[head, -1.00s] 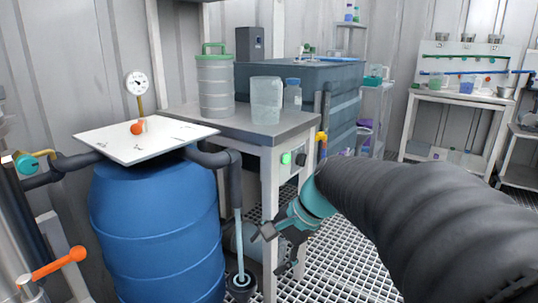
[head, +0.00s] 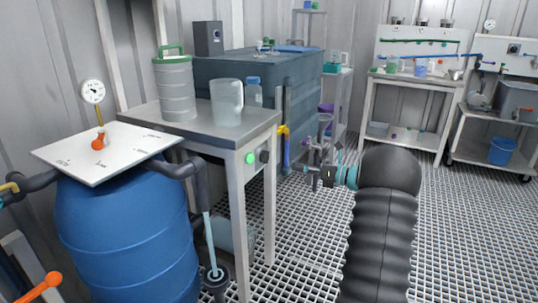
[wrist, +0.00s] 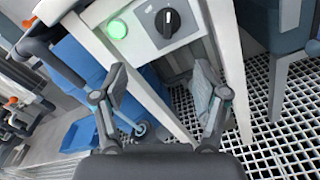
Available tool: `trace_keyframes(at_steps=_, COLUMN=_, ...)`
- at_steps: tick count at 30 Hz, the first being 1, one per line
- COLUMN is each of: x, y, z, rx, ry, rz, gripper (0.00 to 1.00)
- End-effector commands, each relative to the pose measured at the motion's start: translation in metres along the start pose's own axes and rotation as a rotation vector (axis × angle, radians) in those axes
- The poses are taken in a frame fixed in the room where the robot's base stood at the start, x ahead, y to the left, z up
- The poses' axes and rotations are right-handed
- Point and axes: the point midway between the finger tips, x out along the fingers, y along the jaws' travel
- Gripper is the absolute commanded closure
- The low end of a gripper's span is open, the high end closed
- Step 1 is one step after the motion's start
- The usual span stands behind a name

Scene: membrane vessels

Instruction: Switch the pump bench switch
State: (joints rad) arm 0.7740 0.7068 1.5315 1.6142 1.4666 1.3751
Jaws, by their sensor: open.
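The pump bench (head: 236,140) has a light panel on its front right edge. The panel carries a black rotary switch (head: 264,156) and a lit green lamp (head: 249,158) to its left. In the wrist view the switch (wrist: 167,22) shows at the top centre with a pale pointer mark, and the green lamp (wrist: 117,29) sits left of it. My gripper (head: 312,163) is open and empty, in the air to the right of the panel. In the wrist view my gripper (wrist: 161,80) has its fingers spread below the switch, not touching it.
A blue drum (head: 125,235) with a white board (head: 105,152) stands left of the bench. A grey-green canister (head: 174,90) and a clear jug (head: 227,100) stand on the bench. A dark tank (head: 268,80) is behind. The grating floor (head: 305,235) is open to the right.

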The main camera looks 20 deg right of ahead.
Motion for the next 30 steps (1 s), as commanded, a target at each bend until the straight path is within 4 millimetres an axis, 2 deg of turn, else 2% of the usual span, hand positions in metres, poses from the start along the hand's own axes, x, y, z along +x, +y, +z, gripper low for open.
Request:
trace_keyframes(at_steps=4, x=-0.006, y=-0.012, z=0.004, rx=0.038, ry=-0.039, rz=-0.008, gripper=0.27)
trace_keyframes(at_steps=8, x=0.005, y=-0.013, z=0.004, rx=0.042, ry=-0.041, rz=-0.006, gripper=0.27)
trace_keyframes(at_steps=21, x=0.085, y=-0.013, z=0.007, rx=0.04, ry=-0.038, rz=-0.005, gripper=0.27)
trace_keyframes(at_steps=30, x=0.122, y=-0.013, z=0.008, rx=0.039, ry=-0.038, rz=-0.008, gripper=0.27)
